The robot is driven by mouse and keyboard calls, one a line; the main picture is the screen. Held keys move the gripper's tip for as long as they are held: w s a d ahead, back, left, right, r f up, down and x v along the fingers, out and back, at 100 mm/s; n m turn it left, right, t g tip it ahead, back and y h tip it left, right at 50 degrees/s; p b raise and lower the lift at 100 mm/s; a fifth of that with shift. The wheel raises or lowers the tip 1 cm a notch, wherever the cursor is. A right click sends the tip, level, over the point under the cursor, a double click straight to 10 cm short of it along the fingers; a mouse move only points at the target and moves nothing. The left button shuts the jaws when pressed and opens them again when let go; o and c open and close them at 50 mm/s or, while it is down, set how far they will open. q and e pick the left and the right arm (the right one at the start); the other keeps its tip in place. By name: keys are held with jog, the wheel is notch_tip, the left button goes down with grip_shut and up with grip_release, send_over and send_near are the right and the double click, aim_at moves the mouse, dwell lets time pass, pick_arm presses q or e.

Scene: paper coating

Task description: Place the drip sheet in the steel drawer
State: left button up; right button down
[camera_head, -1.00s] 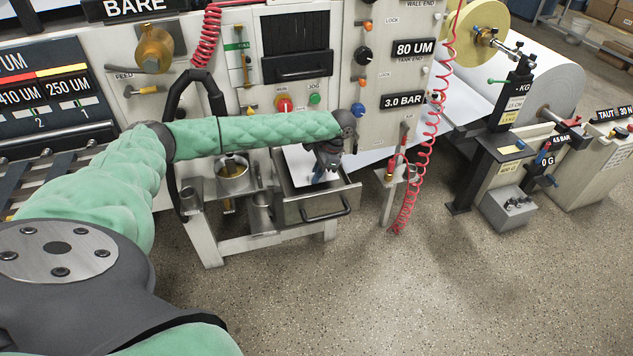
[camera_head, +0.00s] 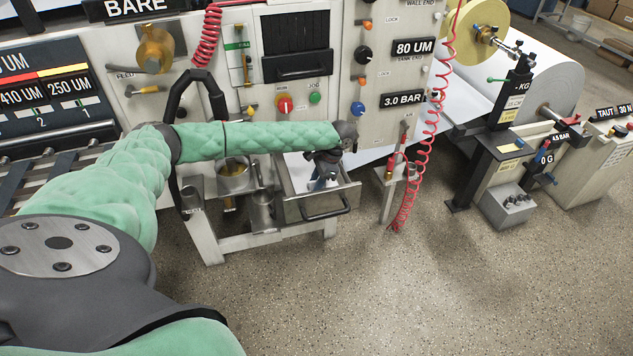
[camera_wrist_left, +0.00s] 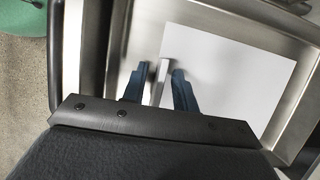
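The steel drawer (camera_head: 294,211) is pulled out from the machine's lower front. The white drip sheet (camera_wrist_left: 232,72) lies inside it, against the right part in the left wrist view, with the drawer's wall (camera_wrist_left: 303,92) around it. A narrow grey upright piece (camera_wrist_left: 163,72) stands at the sheet's left edge. My left gripper (camera_head: 323,179) is low over the drawer. In the left wrist view its blue fingers (camera_wrist_left: 160,88) stand apart on either side of the grey piece, with a gap visible at the left finger. My right gripper is not in view.
A metal cup (camera_head: 233,180) and a cylinder (camera_head: 262,212) hang left of the drawer. A coiled red hose (camera_head: 408,190) and a small stand (camera_head: 393,197) are to its right. The floor (camera_head: 400,290) in front is clear.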

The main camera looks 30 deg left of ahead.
pick_arm(q)
jog(key=shift+r, duration=0.1)
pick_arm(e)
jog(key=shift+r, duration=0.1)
